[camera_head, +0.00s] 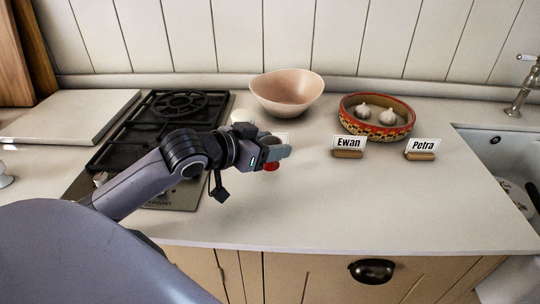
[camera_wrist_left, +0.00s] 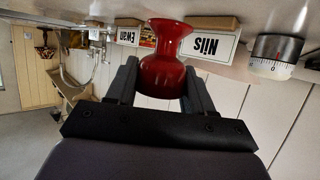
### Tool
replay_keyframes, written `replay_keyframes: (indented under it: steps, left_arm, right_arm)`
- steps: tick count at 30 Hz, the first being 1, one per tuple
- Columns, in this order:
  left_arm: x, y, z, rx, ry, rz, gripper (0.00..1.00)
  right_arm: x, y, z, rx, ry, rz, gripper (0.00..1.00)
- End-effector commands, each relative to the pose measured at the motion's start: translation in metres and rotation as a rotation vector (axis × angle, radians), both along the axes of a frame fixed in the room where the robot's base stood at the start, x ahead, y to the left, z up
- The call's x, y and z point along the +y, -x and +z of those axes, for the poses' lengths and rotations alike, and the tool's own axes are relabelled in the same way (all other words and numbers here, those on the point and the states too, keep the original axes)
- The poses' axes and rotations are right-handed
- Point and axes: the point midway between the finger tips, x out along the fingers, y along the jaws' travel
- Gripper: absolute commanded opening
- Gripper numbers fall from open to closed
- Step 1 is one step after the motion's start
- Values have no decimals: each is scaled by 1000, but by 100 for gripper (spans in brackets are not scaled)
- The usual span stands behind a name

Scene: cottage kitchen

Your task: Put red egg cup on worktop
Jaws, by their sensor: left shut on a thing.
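The red egg cup (camera_wrist_left: 166,62) is between the two fingers of my left gripper (camera_wrist_left: 164,84) in the left wrist view, which shows the room upside down. The gripper is shut on it. In the head view my left gripper (camera_head: 278,153) is over the worktop (camera_head: 330,205), right of the hob. Only a small red part of the egg cup (camera_head: 271,167) shows below the fingers there. I cannot tell whether the cup touches the worktop. My right gripper is not in view.
Name cards Ewan (camera_head: 348,143) and Petra (camera_head: 422,145) stand right of the gripper; a Nils card (camera_wrist_left: 211,45) is close behind the cup. A pink bowl (camera_head: 287,92), garlic bowl (camera_head: 377,117) and hob (camera_head: 160,125) are nearby. The front worktop is clear; the sink (camera_head: 500,160) is right.

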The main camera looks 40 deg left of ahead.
Motion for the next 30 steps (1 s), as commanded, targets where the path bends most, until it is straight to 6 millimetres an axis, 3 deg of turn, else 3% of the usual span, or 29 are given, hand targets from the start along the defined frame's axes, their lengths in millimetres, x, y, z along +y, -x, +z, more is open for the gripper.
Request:
replay_keyframes:
  steps: [1,5,17,18,20,30]
  left_arm:
    - [0,0,-12,6,3,1,21]
    - [0,0,-25,2,2,0,21]
    - [0,0,-29,1,1,0,21]
    - [0,0,-29,2,0,0,58]
    - [0,0,-29,2,0,0,78]
    - [0,0,-26,0,0,0,78]
  right_arm:
    - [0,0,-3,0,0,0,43]
    - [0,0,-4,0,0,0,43]
    - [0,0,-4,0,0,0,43]
    - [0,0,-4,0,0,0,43]
    - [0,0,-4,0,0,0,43]
    - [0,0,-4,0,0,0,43]
